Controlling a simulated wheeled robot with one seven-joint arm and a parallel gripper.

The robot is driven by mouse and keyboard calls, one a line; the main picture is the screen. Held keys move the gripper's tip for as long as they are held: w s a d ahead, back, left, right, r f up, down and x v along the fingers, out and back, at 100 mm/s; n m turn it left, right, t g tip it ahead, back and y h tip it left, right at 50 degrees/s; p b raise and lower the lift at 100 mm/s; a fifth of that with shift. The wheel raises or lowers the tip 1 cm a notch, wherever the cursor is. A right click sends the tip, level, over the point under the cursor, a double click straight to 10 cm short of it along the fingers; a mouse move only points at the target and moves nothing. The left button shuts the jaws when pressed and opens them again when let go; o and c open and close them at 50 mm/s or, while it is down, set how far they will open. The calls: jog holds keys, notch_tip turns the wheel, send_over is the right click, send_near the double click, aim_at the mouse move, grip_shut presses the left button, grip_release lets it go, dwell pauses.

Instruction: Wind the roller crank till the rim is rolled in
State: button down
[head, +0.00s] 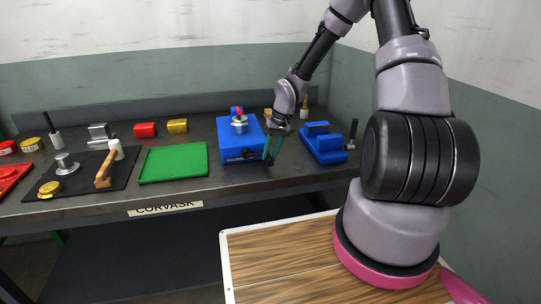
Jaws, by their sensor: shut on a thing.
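A blue machine (236,157) stands on the bench, with a grey round part and a red part (238,113) on its top. A small dark crank arm (252,155) shows on its front face. My gripper (270,154) reaches down at the machine's front right, its greenish fingers shut on the crank's handle end. The fingers hide the handle. The rim is too small to tell how far it is rolled.
A second blue device (323,147) with a dark upright handle (352,133) stands close on the right. A green tray (174,163) and a black mat (112,182) with a wooden mallet (104,175) lie left. Red (145,130) and yellow blocks (177,126) stand behind the tray.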

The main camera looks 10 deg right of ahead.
jog(key=r+h, duration=0.1)
jog(key=a+r+h, duration=0.1)
jog(key=shift+h, duration=0.3)
jog(key=h, duration=0.1)
jog(key=a+r+h, duration=0.1)
jog(key=shift+r+h, duration=0.3)
jog(key=shift+h, duration=0.1)
jog(key=a+r+h, duration=0.2)
jog(key=a+h, duration=0.7)
jog(key=h, duration=0.5)
jog(key=shift+r, duration=0.15)
jog(key=shift+s+a+h, duration=0.1)
jog(key=shift+h, duration=0.2)
jog(key=c, duration=0.7)
grip_release()
jog(key=shift+o, duration=0.2)
